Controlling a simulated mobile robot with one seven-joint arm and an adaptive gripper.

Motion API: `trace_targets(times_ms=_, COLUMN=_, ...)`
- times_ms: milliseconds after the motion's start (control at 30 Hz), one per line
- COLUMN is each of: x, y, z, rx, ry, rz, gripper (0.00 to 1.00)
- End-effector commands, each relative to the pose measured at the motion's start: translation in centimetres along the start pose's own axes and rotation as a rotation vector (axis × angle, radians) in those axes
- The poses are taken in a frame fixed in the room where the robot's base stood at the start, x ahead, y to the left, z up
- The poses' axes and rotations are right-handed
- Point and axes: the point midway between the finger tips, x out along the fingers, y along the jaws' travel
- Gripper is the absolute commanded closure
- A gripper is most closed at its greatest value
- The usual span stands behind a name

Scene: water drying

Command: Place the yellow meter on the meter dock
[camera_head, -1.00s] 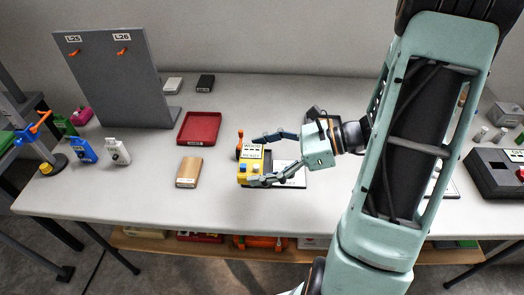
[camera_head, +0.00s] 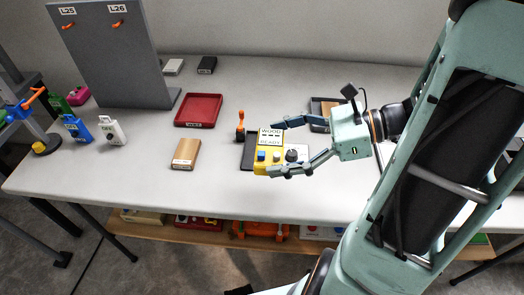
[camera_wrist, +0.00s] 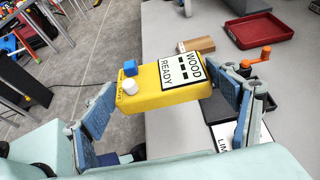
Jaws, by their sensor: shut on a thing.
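The yellow meter (camera_head: 268,158) has a white "WOOD READY" display and blue and white knobs. My gripper (camera_head: 281,147) is shut on it, one finger on each side. In the wrist view, the meter (camera_wrist: 165,84) sits between the blue finger pads of my gripper (camera_wrist: 168,105). A dark flat base (camera_head: 247,150), perhaps the meter dock, shows just left of the meter. The meter hides part of it, and I cannot tell whether they touch.
An orange-handled post (camera_head: 240,127) stands close behind the dark base. A wooden block (camera_head: 186,153) and a red tray (camera_head: 198,109) lie to the left. A dark tray (camera_head: 318,104) is behind my gripper. The front strip of the table (camera_head: 150,190) is clear.

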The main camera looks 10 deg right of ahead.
Motion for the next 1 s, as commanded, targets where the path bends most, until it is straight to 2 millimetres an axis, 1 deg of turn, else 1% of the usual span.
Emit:
trace_targets(times_ms=167, x=1.9, y=-3.7, z=-1.4, rx=-0.001, ry=-0.003, rz=0.006, gripper=0.51)
trace_targets(times_ms=300, x=3.4, y=-7.1, z=-2.5, rx=-0.001, ry=-0.002, rz=0.005, gripper=0.51)
trace_targets(times_ms=367, x=4.1, y=-8.4, z=-3.2, rx=0.002, ry=-0.003, rz=0.005, gripper=0.51)
trace_targets(times_ms=400, x=4.6, y=-8.9, z=-3.9, rx=0.003, ry=-0.004, rz=0.004, gripper=0.51)
trace_targets(times_ms=500, x=5.6, y=-10.3, z=-5.3, rx=0.001, ry=-0.003, rz=0.004, gripper=0.51)
trace_targets(times_ms=633, x=6.3, y=-11.4, z=-6.3, rx=0.0, ry=-0.002, rz=0.002, gripper=0.51)
trace_targets(times_ms=867, x=7.1, y=-12.4, z=-7.3, rx=0.0, ry=-0.003, rz=0.002, gripper=0.51)
trace_targets(times_ms=900, x=7.4, y=-12.7, z=-7.8, rx=0.001, ry=-0.003, rz=0.003, gripper=0.51)
trace_targets(times_ms=1000, x=8.0, y=-12.6, z=-9.4, rx=0.004, ry=-0.003, rz=0.002, gripper=0.51)
